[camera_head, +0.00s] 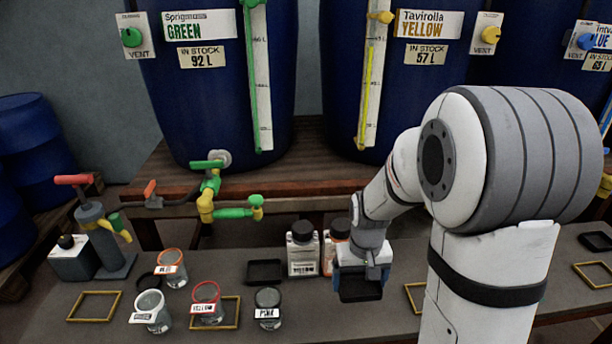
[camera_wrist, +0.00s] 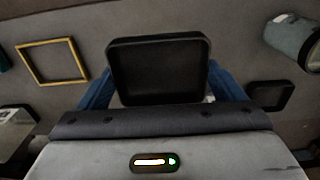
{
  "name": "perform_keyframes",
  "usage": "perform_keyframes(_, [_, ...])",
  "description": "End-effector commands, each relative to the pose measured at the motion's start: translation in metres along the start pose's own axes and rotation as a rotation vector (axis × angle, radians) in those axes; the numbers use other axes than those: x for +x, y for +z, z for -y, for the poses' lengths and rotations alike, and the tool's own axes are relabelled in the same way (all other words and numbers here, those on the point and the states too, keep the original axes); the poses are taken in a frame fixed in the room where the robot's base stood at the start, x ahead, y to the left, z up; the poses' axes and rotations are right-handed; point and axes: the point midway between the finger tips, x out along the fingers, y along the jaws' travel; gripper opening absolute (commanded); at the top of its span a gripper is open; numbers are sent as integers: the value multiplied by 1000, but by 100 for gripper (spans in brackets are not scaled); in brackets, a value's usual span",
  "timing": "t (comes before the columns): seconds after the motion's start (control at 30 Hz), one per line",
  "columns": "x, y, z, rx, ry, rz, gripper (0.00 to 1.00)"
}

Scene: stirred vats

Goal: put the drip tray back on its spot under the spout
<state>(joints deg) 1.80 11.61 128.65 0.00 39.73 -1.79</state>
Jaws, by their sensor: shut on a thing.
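A black, shallow, square drip tray (camera_head: 361,288) is held in my gripper (camera_head: 362,262), above the grey bench. In the wrist view the drip tray (camera_wrist: 158,70) lies between the blue fingers of my gripper (camera_wrist: 160,88), its open side facing the camera. Another black tray (camera_head: 265,272) rests on the bench below the green-handled spout (camera_head: 235,212) of the green vat. A yellow square outline (camera_head: 415,297) is partly hidden behind my arm; a yellow outline (camera_wrist: 52,62) shows empty in the wrist view. The yellow vat's spout is hidden behind my arm.
Two bottles, a white-labelled one (camera_head: 302,250) and an orange one (camera_head: 335,240), stand close behind my gripper. Several labelled jars (camera_head: 206,303) crowd the bench at left. A hand pump (camera_head: 100,235) stands farther left. More outlines (camera_head: 592,275) and a black tray (camera_head: 595,241) lie at right.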

Motion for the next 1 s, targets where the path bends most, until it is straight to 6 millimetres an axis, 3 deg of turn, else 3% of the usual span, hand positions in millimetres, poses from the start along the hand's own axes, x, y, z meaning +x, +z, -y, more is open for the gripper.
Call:
perform_keyframes(0.23, [1, 0, 0, 0, 0, 0, 66])
perform_keyframes(0.3, [-17, -4, 0, 1, 0, 1, 66])
perform_keyframes(1.0, [-114, -50, 0, 1, 0, 2, 66])
